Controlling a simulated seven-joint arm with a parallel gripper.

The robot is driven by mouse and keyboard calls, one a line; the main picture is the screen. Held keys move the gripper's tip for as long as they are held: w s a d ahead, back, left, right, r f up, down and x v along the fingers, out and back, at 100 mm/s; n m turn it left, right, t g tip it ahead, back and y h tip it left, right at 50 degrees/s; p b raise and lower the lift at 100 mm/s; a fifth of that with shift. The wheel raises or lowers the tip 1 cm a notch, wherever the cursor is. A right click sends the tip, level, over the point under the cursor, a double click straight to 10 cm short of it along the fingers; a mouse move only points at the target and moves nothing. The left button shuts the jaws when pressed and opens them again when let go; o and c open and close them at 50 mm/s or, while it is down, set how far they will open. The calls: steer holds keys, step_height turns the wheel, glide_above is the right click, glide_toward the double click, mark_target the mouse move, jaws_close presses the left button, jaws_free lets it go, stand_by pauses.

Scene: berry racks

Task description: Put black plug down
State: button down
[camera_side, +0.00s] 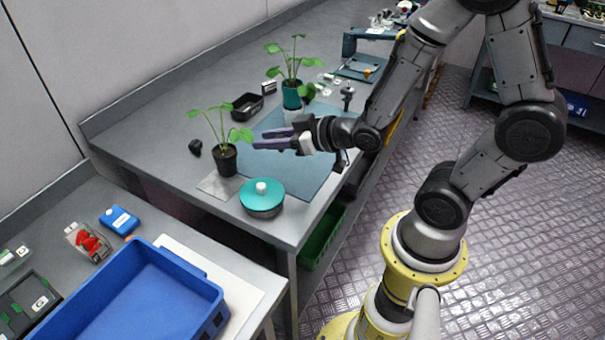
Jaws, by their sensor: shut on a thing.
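My gripper (262,139) reaches in from the right over the blue-grey mat (310,165) on the grey bench. Its long dark purple fingers point left, towards the potted plants. The gripper is shut on the black plug, which is too small and dark to make out clearly between the fingers. I cannot tell its exact height over the mat. A separate small black object (195,147) lies on the bench to the left, apart from the gripper.
A seedling in a black pot (228,160) stands left of my fingertips, close by. A plant in a teal pot (291,97) and a black tray (247,105) stand behind. A blue bin (150,245) is at lower left.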

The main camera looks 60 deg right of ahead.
mark_target(293, 171)
steer(key=shift+m+h, duration=0.5)
steer(key=shift+h, duration=0.1)
steer(key=s+d, duration=0.2)
steer(key=d, duration=0.2)
steer(key=shift+s+d+r, duration=0.35)
steer(key=shift+s+r, duration=0.05)
steer(key=shift+f, duration=4.8)
steer(key=shift+f, duration=0.2)
steer(key=c, duration=0.6)
jaws_free()
